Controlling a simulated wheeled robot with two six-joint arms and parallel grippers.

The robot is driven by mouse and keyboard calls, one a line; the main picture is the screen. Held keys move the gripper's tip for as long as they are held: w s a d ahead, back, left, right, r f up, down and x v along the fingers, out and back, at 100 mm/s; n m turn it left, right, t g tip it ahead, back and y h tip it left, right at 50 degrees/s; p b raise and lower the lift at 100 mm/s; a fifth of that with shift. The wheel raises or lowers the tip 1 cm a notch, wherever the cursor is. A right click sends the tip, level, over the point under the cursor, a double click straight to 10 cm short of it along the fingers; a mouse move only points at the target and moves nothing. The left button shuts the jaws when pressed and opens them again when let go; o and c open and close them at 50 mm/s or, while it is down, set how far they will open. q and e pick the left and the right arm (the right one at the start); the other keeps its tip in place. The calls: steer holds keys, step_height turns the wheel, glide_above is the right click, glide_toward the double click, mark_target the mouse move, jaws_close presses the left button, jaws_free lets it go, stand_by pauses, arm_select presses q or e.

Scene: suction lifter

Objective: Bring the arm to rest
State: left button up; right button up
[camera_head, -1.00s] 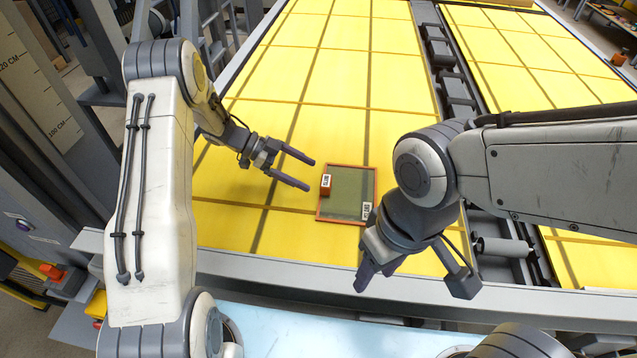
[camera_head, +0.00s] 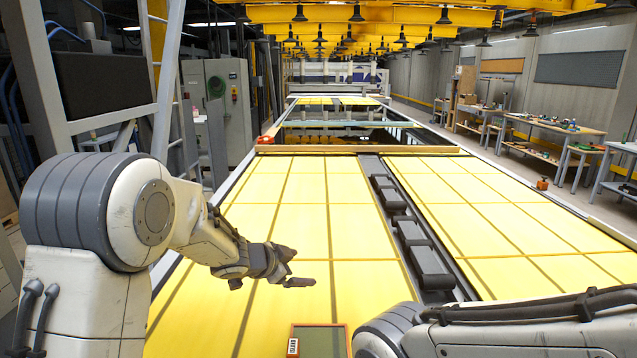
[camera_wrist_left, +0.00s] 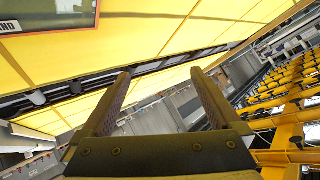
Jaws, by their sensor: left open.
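My left gripper (camera_head: 300,268) is open and empty above the yellow panelled surface (camera_head: 330,215). In the left wrist view its two fingers (camera_wrist_left: 160,95) stand apart with nothing between them. The green tray with the orange rim (camera_head: 347,328) shows only in part at the bottom edge of the head view, and its corner (camera_wrist_left: 97,12) shows at the top left of the wrist view.
A dark channel with grey blocks (camera_head: 405,225) runs between the yellow panels. A wooden beam (camera_head: 350,150) crosses the far end. Workbenches (camera_head: 555,130) line the right wall, and a grey cabinet (camera_head: 222,105) stands at the left. The air around my left gripper is clear.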

arm_select(q)
steer(key=s+f+n+g+y, duration=0.1)
steer(key=s+n+g+y, duration=0.4)
steer(key=s, duration=3.5)
steer(key=g, duration=0.3)
steer(key=shift+f+n+g, duration=0.15)
steer(key=shift+n+g, duration=0.25)
steer(key=shift+d, duration=0.1)
